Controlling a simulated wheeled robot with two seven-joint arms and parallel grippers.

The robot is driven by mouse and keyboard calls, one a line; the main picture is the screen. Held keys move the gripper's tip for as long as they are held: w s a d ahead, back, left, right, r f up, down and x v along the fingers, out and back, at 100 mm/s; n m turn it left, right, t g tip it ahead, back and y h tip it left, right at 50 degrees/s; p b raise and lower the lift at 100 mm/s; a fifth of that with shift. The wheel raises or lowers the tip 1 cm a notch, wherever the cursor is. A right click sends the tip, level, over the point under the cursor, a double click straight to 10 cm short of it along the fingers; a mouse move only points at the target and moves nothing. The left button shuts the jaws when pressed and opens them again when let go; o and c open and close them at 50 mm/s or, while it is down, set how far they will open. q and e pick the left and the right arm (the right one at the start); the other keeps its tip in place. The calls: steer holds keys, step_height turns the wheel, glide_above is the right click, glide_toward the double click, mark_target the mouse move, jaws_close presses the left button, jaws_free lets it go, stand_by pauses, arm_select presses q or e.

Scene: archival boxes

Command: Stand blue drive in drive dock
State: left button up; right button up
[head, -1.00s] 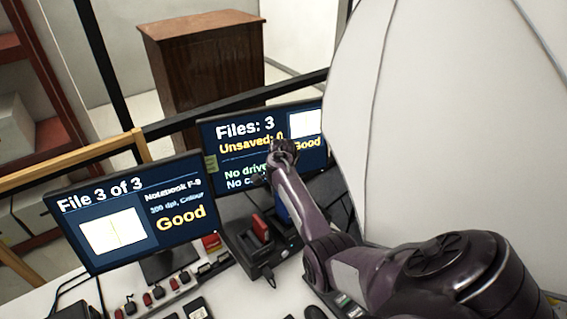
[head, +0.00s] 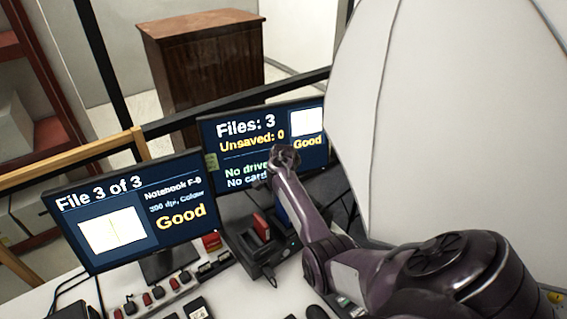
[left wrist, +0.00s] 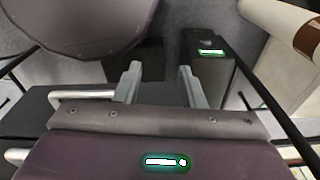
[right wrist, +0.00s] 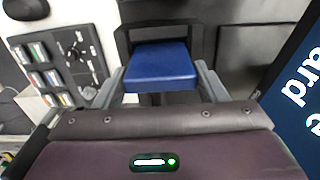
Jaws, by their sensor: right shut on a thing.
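The blue drive (right wrist: 160,65) is between the fingers of my right gripper (right wrist: 160,84), which is shut on it. In the head view a strip of the blue drive (head: 281,212) shows beside my right forearm, over the dark drive dock (head: 252,254). A red drive (head: 261,226) stands upright in the dock. In the right wrist view the blue drive's far end meets a dark frame; I cannot tell whether it is in a slot. My left gripper (left wrist: 160,88) is open and empty, seen only in the left wrist view.
Two monitors stand behind the dock: the left one (head: 130,215) and the right one (head: 240,130), which reads "No drive". A strip with small cards and red items (head: 160,295) lies in front. A large white panel (head: 450,120) fills the right side.

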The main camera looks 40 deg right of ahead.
steer(key=shift+f+b, duration=0.65)
steer(key=shift+f, duration=0.25)
steer(key=o, duration=1.2)
steer(key=shift+c, duration=0.2)
steer(key=shift+r+b, duration=0.7)
steer(key=shift+r, duration=3.2)
steer(key=shift+f, duration=0.1)
